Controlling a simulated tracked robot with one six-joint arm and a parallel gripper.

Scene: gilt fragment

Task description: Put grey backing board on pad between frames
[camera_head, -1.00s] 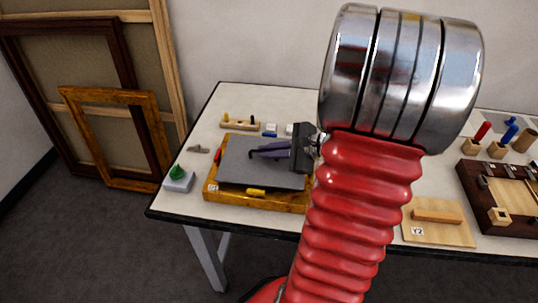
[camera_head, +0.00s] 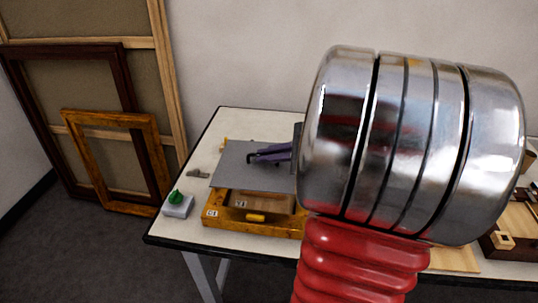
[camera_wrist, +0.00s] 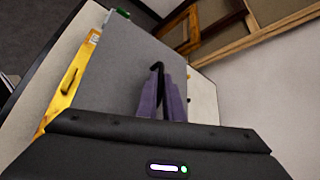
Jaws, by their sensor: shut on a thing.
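The grey backing board (camera_head: 232,166) is a thin flat sheet. My gripper (camera_head: 268,155), with purple fingers, is shut on it and holds it raised and tilted over the yellow-gilt frame (camera_head: 222,220). In the wrist view the board (camera_wrist: 125,70) runs out ahead of my gripper (camera_wrist: 163,95), with the frame (camera_wrist: 68,85) along its left side. Below the board's near edge, the frame's inside shows a brown panel with a small label. My arm hides the right part of the frame. The pad cannot be made out.
A white block with a green knob (camera_head: 177,204) stands left of the frame at the table's edge. A small grey piece (camera_head: 198,173) lies behind it. Large frames (camera_head: 70,125) lean on the wall at left.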

